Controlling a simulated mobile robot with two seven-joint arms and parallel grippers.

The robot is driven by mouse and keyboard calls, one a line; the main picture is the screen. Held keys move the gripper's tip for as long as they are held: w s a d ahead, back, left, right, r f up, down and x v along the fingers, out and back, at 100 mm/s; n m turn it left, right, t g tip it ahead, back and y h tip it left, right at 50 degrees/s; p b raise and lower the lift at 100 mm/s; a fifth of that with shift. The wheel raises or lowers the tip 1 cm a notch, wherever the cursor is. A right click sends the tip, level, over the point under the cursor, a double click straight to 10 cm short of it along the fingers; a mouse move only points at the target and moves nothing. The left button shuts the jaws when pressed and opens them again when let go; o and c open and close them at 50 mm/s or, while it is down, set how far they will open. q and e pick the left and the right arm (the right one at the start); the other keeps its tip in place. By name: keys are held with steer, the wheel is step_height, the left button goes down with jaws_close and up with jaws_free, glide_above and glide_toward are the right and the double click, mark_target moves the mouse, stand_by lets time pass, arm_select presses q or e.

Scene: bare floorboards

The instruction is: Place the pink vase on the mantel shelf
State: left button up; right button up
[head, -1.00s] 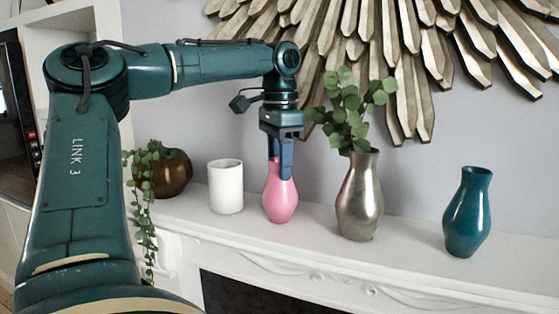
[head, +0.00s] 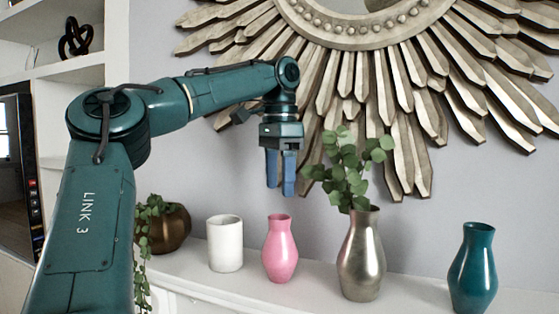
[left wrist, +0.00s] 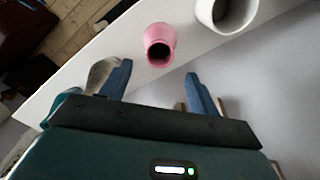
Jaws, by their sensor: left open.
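The pink vase (head: 280,249) stands upright on the white mantel shelf (head: 325,277), between a white cup and a metallic vase. In the left wrist view the pink vase (left wrist: 160,45) shows its dark mouth, beyond and between the two fingers. My left gripper (head: 281,188) is open and empty above the pink vase, fingers pointing down, with a clear gap to its rim. In the left wrist view its blue fingers (left wrist: 160,85) are spread apart. My right gripper is not in view.
A white cup (head: 225,243) stands left of the pink vase. A metallic vase with leafy stems (head: 362,262) and a teal vase (head: 473,268) stand to the right. A brown pot with a trailing plant (head: 172,228) is at the left. A sunburst mirror frame (head: 330,40) hangs behind.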

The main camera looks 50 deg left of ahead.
arm_select(q)
steer(key=shift+r, duration=2.05)
